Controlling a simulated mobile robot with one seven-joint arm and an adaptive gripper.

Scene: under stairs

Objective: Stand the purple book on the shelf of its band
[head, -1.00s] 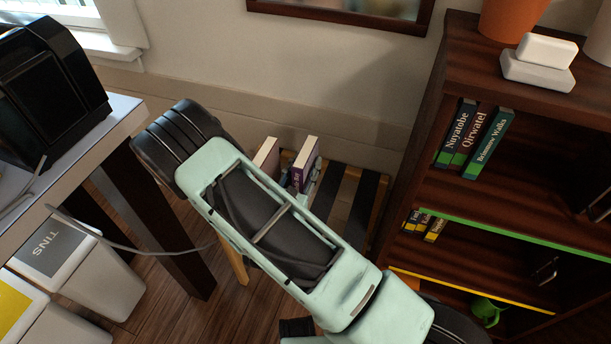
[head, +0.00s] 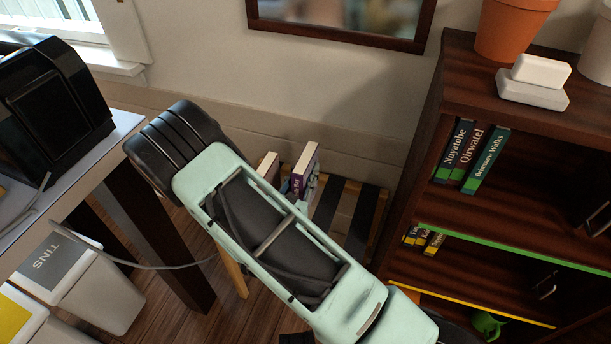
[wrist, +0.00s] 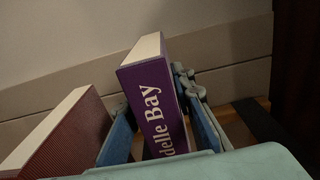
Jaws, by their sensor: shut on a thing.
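The purple book (head: 304,172) stands upright, its spine lettering ending in "delle Bay" in the wrist view (wrist: 152,107). My gripper (wrist: 162,125) is shut on it, with one blue finger on each side. In the head view, my arm hides most of my gripper and the book's lower part. The book's top is higher than that of the red-brown book (head: 267,165) beside it. The bookcase (head: 425,165) at right has a green-edged shelf (head: 510,246) and a yellow-edged shelf (head: 470,299). The lower end of the purple book's spine is hidden, so I see no band on it.
The red-brown book (wrist: 65,135) is close to my left finger. A table (head: 95,165) and bins (head: 75,275) are at left.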

